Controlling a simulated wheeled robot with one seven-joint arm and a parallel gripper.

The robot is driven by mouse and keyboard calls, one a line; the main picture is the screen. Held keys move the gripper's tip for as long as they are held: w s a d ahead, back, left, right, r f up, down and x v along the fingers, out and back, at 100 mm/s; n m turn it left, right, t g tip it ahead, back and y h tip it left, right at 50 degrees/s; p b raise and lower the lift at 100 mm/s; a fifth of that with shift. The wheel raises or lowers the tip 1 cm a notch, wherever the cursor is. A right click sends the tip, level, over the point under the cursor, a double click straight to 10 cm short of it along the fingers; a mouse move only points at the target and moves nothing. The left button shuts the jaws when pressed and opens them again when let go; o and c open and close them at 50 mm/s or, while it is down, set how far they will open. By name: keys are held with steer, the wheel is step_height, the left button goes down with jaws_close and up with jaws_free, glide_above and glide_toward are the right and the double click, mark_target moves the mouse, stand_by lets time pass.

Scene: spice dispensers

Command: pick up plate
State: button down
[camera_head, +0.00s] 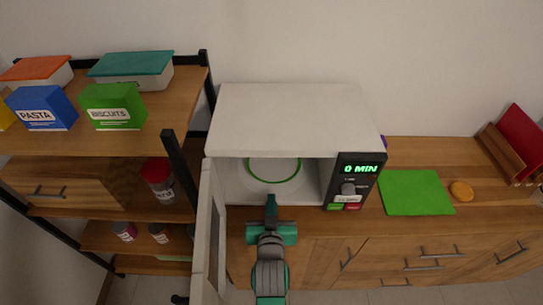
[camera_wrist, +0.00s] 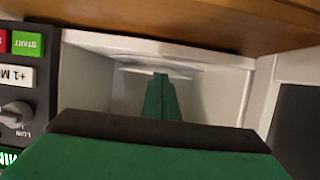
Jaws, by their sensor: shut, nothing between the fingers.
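A white plate with a green ring (camera_head: 274,170) lies inside the open white microwave (camera_head: 293,115). The top of the microwave hides the back of the plate. My gripper (camera_head: 270,202) is at the front of the microwave opening, pointing inward, in front of the plate and apart from it. Its fingers are shut with nothing between them. In the wrist view the shut fingertips (camera_wrist: 160,76) point into the microwave cavity (camera_wrist: 218,92). A thin pale edge near the fingertips there may be the plate, seen nearly edge-on.
The microwave door (camera_head: 205,235) stands open to the left of my gripper. The control panel (camera_head: 356,182) is on the right. A shelf with boxes, including a green biscuits box (camera_head: 112,106), stands left. A green board (camera_head: 415,192) lies on the counter at right.

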mark_target(271, 168)
steer(key=w, duration=0.1)
steer(key=w+r, duration=0.1)
steer(key=w, duration=0.1)
steer(key=shift+r, duration=0.3)
steer(key=w, duration=1.1)
steer(key=shift+w+a, duration=0.1)
steer(key=shift+w, duration=0.1)
steer(key=shift+w+f, duration=0.2)
steer(key=shift+w, duration=0.1)
steer(key=shift+s+f, duration=0.15)
steer(key=shift+f, duration=0.55)
